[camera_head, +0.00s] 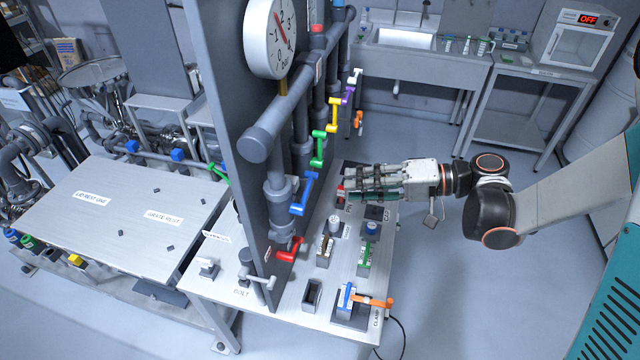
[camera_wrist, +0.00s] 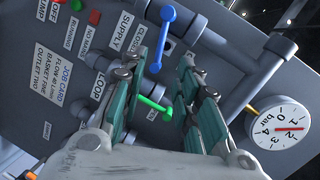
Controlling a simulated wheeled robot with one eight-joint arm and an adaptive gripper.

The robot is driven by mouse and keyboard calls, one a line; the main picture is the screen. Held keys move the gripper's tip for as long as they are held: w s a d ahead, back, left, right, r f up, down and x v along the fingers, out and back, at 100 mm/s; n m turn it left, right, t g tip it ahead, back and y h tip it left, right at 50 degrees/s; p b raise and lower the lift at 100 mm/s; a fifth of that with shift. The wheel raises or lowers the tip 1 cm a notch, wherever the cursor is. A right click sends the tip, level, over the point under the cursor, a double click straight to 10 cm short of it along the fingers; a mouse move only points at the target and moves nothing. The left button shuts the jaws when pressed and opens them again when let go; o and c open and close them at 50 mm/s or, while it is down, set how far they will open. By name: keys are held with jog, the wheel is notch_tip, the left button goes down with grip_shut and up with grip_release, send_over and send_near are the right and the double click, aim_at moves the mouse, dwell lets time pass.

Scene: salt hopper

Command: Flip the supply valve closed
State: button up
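A blue valve handle (camera_wrist: 162,40) sits beside the SUPPLY label (camera_wrist: 110,38) in the wrist view; its lower end lies near the fingertips. A blue handle (camera_head: 303,196) also shows on the pipework in the head view. A green handle (camera_wrist: 153,103) near the LOOP label (camera_wrist: 103,82) shows between my fingers in the wrist view. My gripper (camera_head: 343,185) reaches left toward the panel in the head view, above the bench. In the wrist view (camera_wrist: 160,70) its fingers are apart, with no visible grip on anything. Contact with a handle cannot be told.
Red (camera_head: 290,249), green (camera_head: 319,150) and yellow (camera_head: 332,116) handles stand along the pipework. A pressure gauge (camera_head: 270,38) is above them. Small blocks and the orange-handled clamp (camera_head: 372,301) crowd the bench (camera_head: 300,345) below. The floor to the right is open.

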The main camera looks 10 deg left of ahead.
jog(key=x, duration=0.9)
